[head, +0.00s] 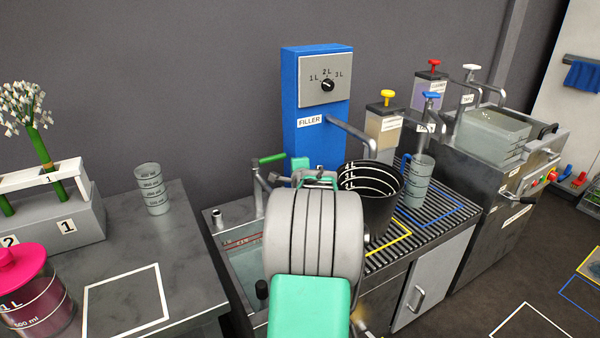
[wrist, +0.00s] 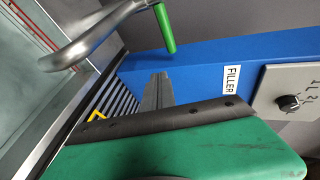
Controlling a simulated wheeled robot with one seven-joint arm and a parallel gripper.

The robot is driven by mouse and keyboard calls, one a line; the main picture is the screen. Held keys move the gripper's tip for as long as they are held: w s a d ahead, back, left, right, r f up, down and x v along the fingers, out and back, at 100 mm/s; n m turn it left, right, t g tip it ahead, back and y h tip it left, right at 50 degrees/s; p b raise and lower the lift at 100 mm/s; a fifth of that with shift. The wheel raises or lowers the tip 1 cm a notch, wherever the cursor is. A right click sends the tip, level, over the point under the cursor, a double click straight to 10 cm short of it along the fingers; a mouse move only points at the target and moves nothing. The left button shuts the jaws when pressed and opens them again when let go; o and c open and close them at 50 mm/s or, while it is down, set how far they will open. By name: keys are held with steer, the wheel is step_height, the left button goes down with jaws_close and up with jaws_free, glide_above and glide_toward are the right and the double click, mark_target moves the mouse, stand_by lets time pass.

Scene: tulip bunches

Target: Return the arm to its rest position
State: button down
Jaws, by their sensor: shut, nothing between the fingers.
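My arm (head: 315,235) reaches forward over the sink unit in the head view, its grey and green links seen from behind. They hide most of my gripper there. In the wrist view the grey fingers of my gripper (wrist: 157,90) show beyond the green hand, closed together with nothing between them. They point toward the blue filler (wrist: 210,75), close to the green-handled tap (wrist: 165,30). The filler also stands behind my arm in the head view (head: 300,100).
The sink basin (head: 245,270) lies left of my arm. A black bucket (head: 378,200) stands close on its right, and a clear measuring cup (head: 417,182) farther right. A clear cup (head: 152,190) and a pink-lidded jar (head: 35,290) stand on the left counter.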

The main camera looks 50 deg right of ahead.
steer(key=w+a+r+n+g+y+p, duration=0.1)
steer(key=a+r+n+y+p, duration=0.2)
steer(key=a, duration=0.7)
steer(key=a+r+n+y+p, duration=0.1)
steer(key=a+r+n+p, duration=0.4)
steer(key=a, duration=0.5)
steer(key=w+a+r+n+g+y+p, duration=0.15)
steer(key=a+n+p, duration=0.3)
steer(key=a, duration=0.65)
steer(key=s+a+r+n+g+y+p, duration=0.1)
steer(key=s+a+r+n+g+p, duration=0.1)
steer(key=s+a+n+p, duration=0.2)
steer(key=s+a+r+n+g+y+p, duration=0.2)
steer(key=s+a+n+p, duration=0.1)
steer(key=s+a+n, duration=0.7)
steer(key=s+a, duration=0.4)
steer(key=a, duration=0.2)
steer(key=shift+a+g+p, duration=0.35)
steer(key=shift+a+p, duration=0.05)
steer(key=shift+w+r+y, duration=0.1)
steer(key=shift+y, duration=0.15)
